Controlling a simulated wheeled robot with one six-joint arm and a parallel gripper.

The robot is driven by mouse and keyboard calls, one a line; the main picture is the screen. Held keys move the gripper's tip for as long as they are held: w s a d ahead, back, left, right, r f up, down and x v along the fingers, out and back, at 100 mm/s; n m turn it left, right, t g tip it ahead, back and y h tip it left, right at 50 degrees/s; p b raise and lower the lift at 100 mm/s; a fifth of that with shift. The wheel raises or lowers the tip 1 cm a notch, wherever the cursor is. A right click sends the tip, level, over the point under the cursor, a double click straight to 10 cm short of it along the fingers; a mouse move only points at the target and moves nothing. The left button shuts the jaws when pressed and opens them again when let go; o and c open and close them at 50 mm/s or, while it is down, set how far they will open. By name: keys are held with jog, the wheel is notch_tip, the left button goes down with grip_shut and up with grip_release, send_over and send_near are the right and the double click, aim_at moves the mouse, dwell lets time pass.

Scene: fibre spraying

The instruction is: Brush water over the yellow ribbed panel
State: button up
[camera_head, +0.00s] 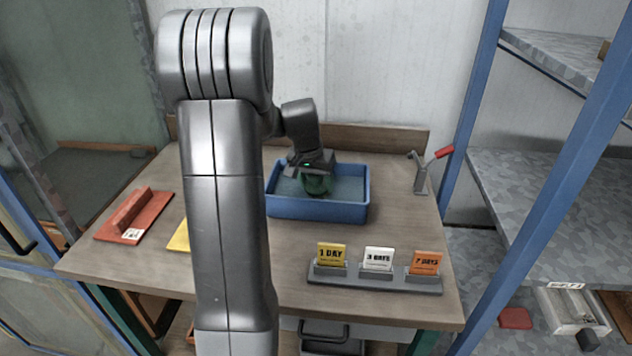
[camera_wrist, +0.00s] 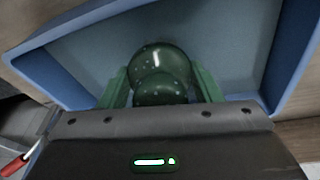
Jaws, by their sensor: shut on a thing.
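A blue tray (camera_head: 340,212) with a grey-blue inside stands at the back middle of the table; whether the inside is water I cannot tell. My gripper (camera_head: 315,172) is over the tray, shut on a dark green rounded thing (camera_head: 316,186). In the wrist view this green thing (camera_wrist: 160,65) sits between the green fingers of my gripper (camera_wrist: 161,88), with the tray wall (camera_wrist: 285,55) around it. Its lower end is hidden, so bristles do not show. The yellow panel (camera_head: 179,239) shows only as a sliver left of my arm, which hides the rest; its ribs cannot be seen.
A red float-like tool (camera_head: 131,218) lies at the table's left. A grey holder (camera_head: 375,284) with yellow, white and orange day cards stands at the front right. A red-handled tool (camera_head: 430,168) stands at the back right. A blue-framed shelf is on the right.

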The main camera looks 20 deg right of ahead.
jog(key=shift+w+d+r+p+v, duration=0.1)
jog(key=shift+w+d+p+v, duration=0.25)
jog(key=shift+p+v, duration=1.35)
jog(key=shift+w+d+r+p+v, duration=0.15)
jog(key=shift+d+p+v, duration=0.3)
jog(key=shift+p+v, duration=1.25)
jog(key=shift+w+d+r+p+v, duration=0.15)
jog(key=shift+d+p+v, duration=0.55)
jog(key=shift+v, duration=1.8)
jog(key=shift+a+f, duration=0.1)
jog(key=shift+a, duration=0.25)
